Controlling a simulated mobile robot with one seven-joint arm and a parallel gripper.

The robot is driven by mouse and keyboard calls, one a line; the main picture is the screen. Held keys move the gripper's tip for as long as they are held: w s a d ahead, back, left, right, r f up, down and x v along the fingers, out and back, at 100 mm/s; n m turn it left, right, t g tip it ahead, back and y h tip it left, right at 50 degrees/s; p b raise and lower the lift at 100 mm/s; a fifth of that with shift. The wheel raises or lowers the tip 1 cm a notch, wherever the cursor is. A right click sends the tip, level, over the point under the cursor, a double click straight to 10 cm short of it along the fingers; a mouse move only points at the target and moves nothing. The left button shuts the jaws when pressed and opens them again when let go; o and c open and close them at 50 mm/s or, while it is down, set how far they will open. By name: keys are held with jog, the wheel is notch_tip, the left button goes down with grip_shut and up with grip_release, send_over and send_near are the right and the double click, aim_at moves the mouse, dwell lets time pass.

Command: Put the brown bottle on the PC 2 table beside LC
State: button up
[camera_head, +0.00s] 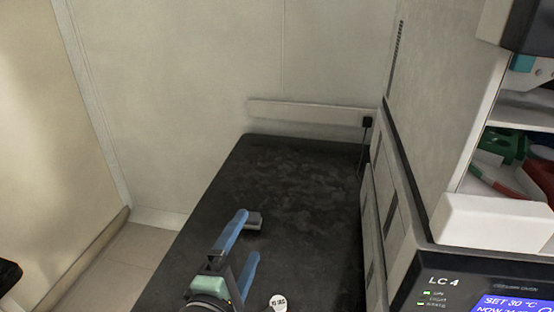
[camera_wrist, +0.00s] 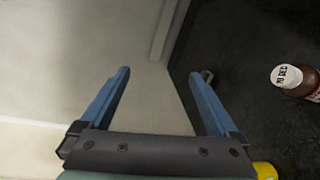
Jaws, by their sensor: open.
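A brown bottle (camera_wrist: 309,89) with a white cap and a printed label is at the right edge of the wrist view, partly cut off. A white lettered cap (camera_head: 278,302) shows at the bottom of the head view; the body below it is out of frame. It is on the black table (camera_head: 290,190), right of my gripper. My gripper (camera_head: 247,236), with two blue fingers, is open and empty over the table's left part. In the wrist view my gripper (camera_wrist: 160,73) has its fingers wide apart, with the bottle outside them to the right.
A device marked LC 4 (camera_head: 445,281) stands at the right, with a shelf of items (camera_head: 520,150) behind it. A wall (camera_head: 190,90) closes off the back. A yellow thing (camera_wrist: 265,171) shows at the wrist view's bottom edge. The table's far part is mostly clear.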

notch_tip(320, 180, up, 18)
jog(key=w+d+m+t+y, duration=0.15)
jog(key=m+t, duration=0.25)
jog(key=m, duration=0.4)
jog(key=s+d+r+m+t+y, duration=0.1)
jog(key=s+r+m, duration=0.4)
jog(key=r, duration=0.6)
jog(key=s+d+r+m+t+y, duration=0.1)
jog(key=s+r+m+t, duration=0.3)
jog(key=r, duration=0.6)
jog(key=s+d+t, duration=0.1)
jog(key=s+t, duration=0.1)
jog(key=s, duration=0.1)
jog(key=shift+d+r+m, duration=0.4)
